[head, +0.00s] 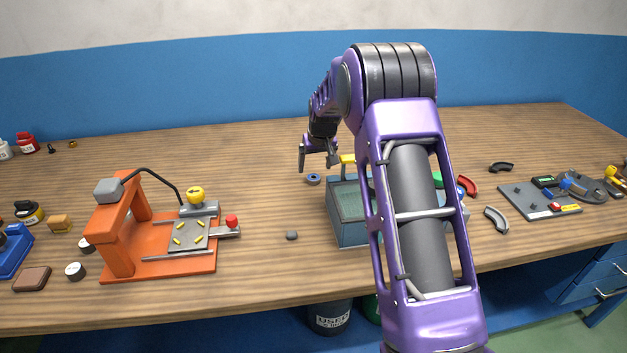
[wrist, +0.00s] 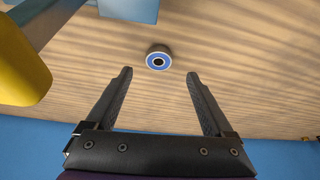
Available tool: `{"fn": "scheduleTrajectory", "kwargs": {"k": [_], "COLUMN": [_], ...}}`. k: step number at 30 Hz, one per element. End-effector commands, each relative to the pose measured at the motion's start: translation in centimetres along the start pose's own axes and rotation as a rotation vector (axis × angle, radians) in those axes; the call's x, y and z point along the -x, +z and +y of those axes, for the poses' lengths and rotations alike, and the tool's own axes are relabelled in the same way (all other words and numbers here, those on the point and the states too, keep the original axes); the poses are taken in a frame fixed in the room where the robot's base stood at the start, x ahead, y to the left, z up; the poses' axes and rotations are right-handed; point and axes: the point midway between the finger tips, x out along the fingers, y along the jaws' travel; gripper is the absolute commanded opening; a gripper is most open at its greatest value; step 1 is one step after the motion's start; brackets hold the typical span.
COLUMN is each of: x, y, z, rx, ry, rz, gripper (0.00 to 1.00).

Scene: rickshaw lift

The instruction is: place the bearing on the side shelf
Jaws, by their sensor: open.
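The bearing (head: 313,179), a small ring with a blue face and dark centre, lies on the wooden bench just left of a blue-grey box (head: 349,233). It also shows in the wrist view (wrist: 158,59), near the middle, just beyond the fingertips and between their lines. My gripper (head: 316,165) is open and empty above the bearing, with its fingers pointing down; its two dark fingers also show in the wrist view (wrist: 159,73). My arm hides much of the box, and I cannot clearly make out the side shelf.
A yellow handle (head: 348,159) rises at the box's back; a yellow part (wrist: 18,60) is close at the wrist view's left. An orange press (head: 120,235) stands at left. A grey board (head: 535,200) with parts lies at right. The bench behind the gripper is clear.

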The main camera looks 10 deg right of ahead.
Motion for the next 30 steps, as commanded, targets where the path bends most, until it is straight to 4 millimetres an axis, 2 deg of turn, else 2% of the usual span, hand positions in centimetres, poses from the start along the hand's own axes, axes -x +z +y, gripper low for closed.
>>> {"fn": "scheduleTrajectory", "kwargs": {"k": [12,20,23,30], "x": [-5.0,-5.3,-5.3,-5.3], "y": [0.2,0.2,0.2,0.2], "z": [0.2,0.2,0.2,0.2], "rx": [0.0,0.0,0.0,0.0], "ry": [0.0,0.0,0.0,0.0], "rz": [-0.002,0.0,0.0,-0.001], "gripper": [0.87,0.87,0.72,0.29]}}
